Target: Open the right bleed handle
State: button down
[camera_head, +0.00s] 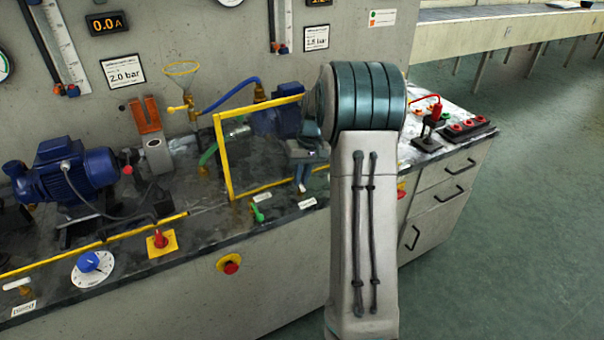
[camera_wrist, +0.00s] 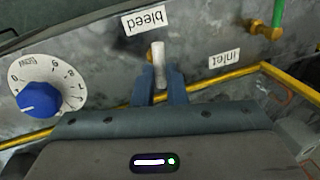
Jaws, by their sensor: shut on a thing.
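The right bleed handle (camera_wrist: 159,58) is a short white lever, standing in the wrist view just below the upside-down "bleed" label (camera_wrist: 145,19). My gripper (camera_wrist: 160,84) has its two blue-grey fingers on either side of the lever's lower part and is shut on it. The lever's far end shows beyond the fingertips.
A white dial with a blue knob (camera_wrist: 38,99) lies left of the fingers in the wrist view. An "inlet" label (camera_wrist: 225,57) and a yellow rail (camera_wrist: 225,79) are to the right. A red emergency button (camera_head: 229,264) is on the bench front. Open floor (camera_head: 510,230) lies right.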

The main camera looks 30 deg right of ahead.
jog(key=shift+w+r+n, duration=0.1)
jog(key=shift+n, duration=0.8)
jog(key=c, duration=1.5)
grip_release()
jog(key=d+r, duration=0.1)
jog(key=r, duration=0.3)
jog(key=r+p, duration=0.1)
jog(key=r, duration=0.4)
jog(key=d+r, duration=0.1)
jog(key=r, duration=0.3)
jog(key=shift+d+r, duration=0.25)
jog(key=shift+d, duration=0.05)
